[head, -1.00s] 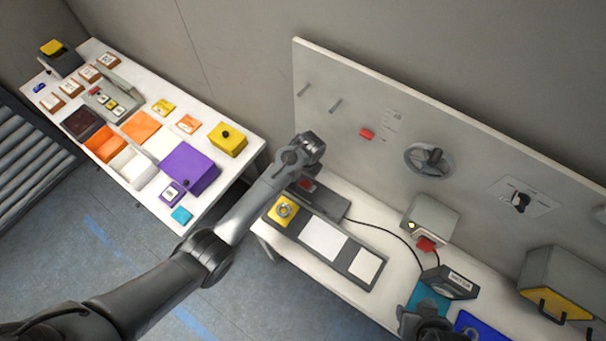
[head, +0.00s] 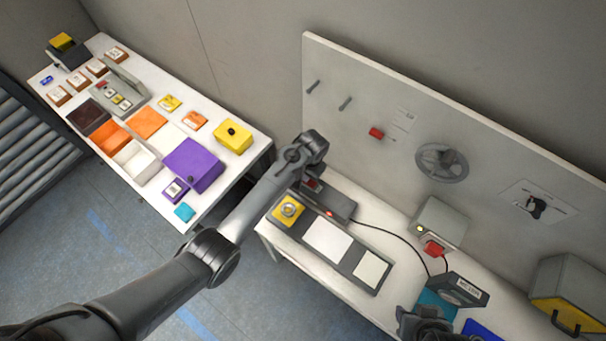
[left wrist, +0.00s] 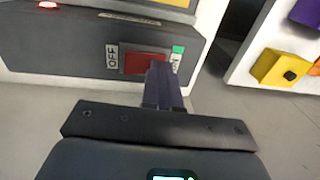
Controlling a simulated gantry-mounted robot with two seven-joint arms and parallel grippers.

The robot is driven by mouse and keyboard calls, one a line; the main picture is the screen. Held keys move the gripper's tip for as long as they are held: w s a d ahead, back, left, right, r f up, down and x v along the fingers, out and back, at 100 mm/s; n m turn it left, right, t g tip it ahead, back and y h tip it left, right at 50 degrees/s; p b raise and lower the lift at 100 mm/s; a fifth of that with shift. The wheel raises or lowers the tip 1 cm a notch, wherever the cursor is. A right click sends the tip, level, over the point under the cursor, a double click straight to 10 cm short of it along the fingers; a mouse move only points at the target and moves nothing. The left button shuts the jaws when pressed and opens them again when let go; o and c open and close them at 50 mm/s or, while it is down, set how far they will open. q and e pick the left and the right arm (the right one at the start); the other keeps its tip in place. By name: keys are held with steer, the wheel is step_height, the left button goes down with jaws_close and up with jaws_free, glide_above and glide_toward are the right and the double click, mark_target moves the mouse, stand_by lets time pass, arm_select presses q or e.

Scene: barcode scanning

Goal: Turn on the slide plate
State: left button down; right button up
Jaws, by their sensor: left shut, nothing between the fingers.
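The slide plate is a long dark grey unit (head: 345,266) on the right-hand bench, with a yellow ringed pad (head: 288,210) at its left end and two white pads. Its red rocker switch (left wrist: 140,63) shows in the left wrist view, with an OFF label on the left and a green label on the right. A red light (left wrist: 48,5) glows on the unit; it also shows in the head view (head: 329,213). My left gripper (left wrist: 158,68) is shut and empty, its fingertips at the switch's right, green-label end. My right gripper (head: 425,322) is at the bottom; its fingers are unclear.
A grey box with a red plug (head: 433,249) and cable stands behind the unit. A dark labelled device (head: 458,289) is to its right. The upright panel (head: 400,80) with a handwheel (head: 441,162) bounds the bench. The left table (head: 225,180) holds coloured boxes.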

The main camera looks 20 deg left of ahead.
arm_select(q)
steer(key=shift+d, duration=0.25)
steer(key=shift+s+d+r+p, duration=0.2)
steer(key=shift+s+d+p, duration=0.05)
steer(key=shift+d+p, duration=0.35)
steer(key=shift+r+p, duration=0.4)
steer(key=shift+r, duration=0.05)
step_height(320, 180, up, 13)
steer(key=a+p, duration=0.1)
steer(key=p, duration=0.5)
steer(key=shift+w+a, duration=0.3)
steer(key=shift+a, duration=0.1)
